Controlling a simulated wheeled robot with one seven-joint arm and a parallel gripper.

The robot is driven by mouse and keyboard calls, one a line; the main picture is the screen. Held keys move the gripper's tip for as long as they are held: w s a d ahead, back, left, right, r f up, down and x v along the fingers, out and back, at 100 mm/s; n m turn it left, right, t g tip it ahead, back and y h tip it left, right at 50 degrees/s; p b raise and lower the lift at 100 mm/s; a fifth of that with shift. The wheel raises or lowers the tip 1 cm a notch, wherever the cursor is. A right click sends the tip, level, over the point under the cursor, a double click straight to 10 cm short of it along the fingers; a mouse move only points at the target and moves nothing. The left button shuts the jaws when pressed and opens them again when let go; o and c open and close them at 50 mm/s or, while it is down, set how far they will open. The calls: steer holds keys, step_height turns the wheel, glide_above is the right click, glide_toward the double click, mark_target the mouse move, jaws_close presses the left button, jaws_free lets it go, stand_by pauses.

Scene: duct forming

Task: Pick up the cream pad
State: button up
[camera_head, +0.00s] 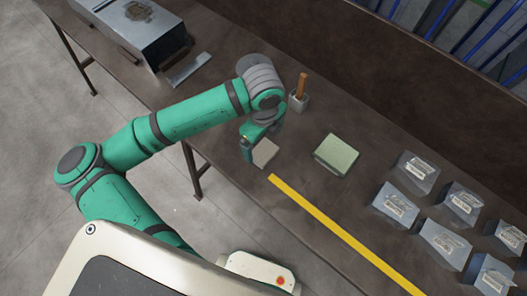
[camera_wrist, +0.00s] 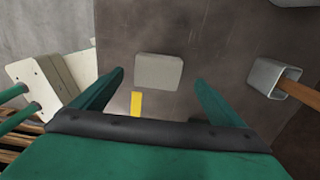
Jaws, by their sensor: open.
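The cream pad (camera_head: 265,152) lies flat on the dark brown bench near its front edge, just beyond the end of the yellow strip. In the wrist view the pad (camera_wrist: 159,71) looks greyish and shows whole. My gripper (camera_head: 248,152) hangs beside the pad and covers part of its left side in the head view. In the wrist view my gripper (camera_wrist: 160,88) is open, with one finger on each side of the picture. The pad appears between and beyond the fingertips, with nothing held. Its exact height above the pad is hard to tell.
A green pad (camera_head: 337,155) lies right of the cream pad. A small metal holder with a brown handle (camera_head: 299,101) stands behind. Several grey packages (camera_head: 395,203) fill the right side. A metal box (camera_head: 135,30) stands at the far left. A yellow strip (camera_head: 340,232) runs along the bench.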

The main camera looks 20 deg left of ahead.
mark_target(263, 152)
steer(key=shift+s+d+f, duration=0.1)
steer(key=shift+s+f, duration=0.05)
steer(key=shift+f, duration=1.2)
steer(key=shift+s+f, duration=0.1)
steer(key=shift+f, duration=1.25)
steer(key=c, duration=1.2)
steer(key=shift+o, duration=0.2)
